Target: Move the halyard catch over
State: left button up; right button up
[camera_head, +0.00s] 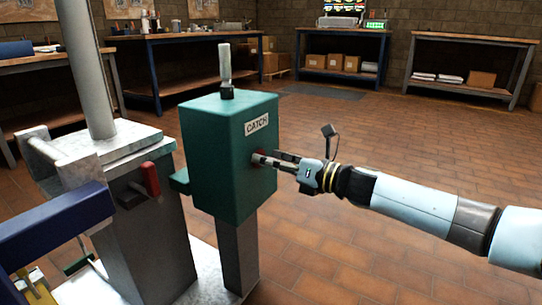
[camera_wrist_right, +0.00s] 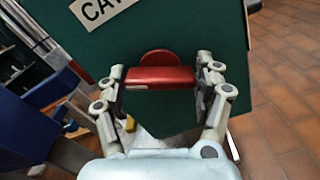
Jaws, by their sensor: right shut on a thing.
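A green box (camera_head: 232,165) with a white CATCH label (camera_head: 257,124) stands on a grey post. A red handle (camera_wrist_right: 158,77) with a rounded red disc behind it sits on the face below the label. My right gripper (camera_head: 264,159) reaches in from the right at that face. In the wrist view, its two fingers (camera_wrist_right: 160,85) are on either side of the red handle, shut on its ends. In the head view the fingers mostly hide the handle. My left gripper is in neither view.
Left of the box, a grey pedestal (camera_head: 155,235) carries a pale mast (camera_head: 88,70) and a red lever (camera_head: 151,179). A blue beam (camera_head: 55,228) crosses at lower left. Workbenches line the back. The tiled floor (camera_head: 400,145) between is clear.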

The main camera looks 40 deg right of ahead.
jog(key=shift+r+m+p, duration=0.1)
jog(key=shift+m+p, duration=0.3)
jog(key=shift+m, duration=1)
jog(key=m+p, duration=0.1)
jog(key=m, duration=0.1)
jog(key=shift+m+p, duration=0.3)
jog(key=shift+m, duration=0.1)
jog(key=m+p, duration=0.1)
jog(key=m, duration=0.2)
jog(key=shift+d+p, duration=0.1)
jog(key=shift+p, duration=0.2)
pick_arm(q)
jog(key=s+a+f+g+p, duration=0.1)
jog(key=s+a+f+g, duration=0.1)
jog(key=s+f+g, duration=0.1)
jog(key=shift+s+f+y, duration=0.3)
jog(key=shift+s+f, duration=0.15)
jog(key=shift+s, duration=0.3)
pick_arm(e)
jog(key=shift+f+m, duration=0.15)
jog(key=shift+m, duration=0.9)
jog(key=shift+f+m, duration=0.15)
jog(key=shift+m, duration=0.9)
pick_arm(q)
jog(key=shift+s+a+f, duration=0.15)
pick_arm(e)
jog(key=shift+f, duration=0.1)
jog(key=o, duration=1.2)
jog(key=shift+c, duration=0.2)
